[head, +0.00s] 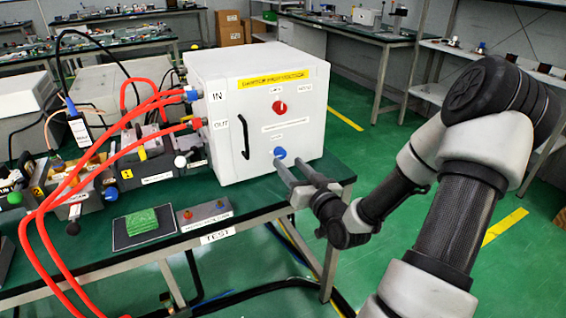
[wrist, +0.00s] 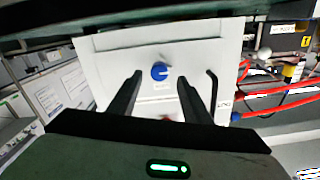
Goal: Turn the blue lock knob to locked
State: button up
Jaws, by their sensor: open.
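The blue lock knob (head: 280,153) is low on the front of the white cabinet (head: 240,150), below a red knob (head: 279,107). In the wrist view the blue knob (wrist: 159,71) shows a white pointer mark and lies ahead, between my two fingers. My gripper (head: 298,170) is open in front of the cabinet, close to the blue knob. In the wrist view my gripper (wrist: 157,88) is empty, and I cannot tell if a finger touches the knob. The label by the knob is too small to read.
A black handle (head: 244,137) is on the cabinet front, left of the knobs. Red hoses (head: 150,105) run to its left side. The cabinet stands on a green bench (head: 335,170) with a green sponge-like block (head: 142,221) and a small button box (head: 204,214). Open floor lies right.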

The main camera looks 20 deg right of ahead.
aim_at(282, 156)
jog(key=w, duration=0.5)
jog(key=shift+b, duration=0.3)
jog(key=c, duration=1)
jog(key=shift+c, duration=0.2)
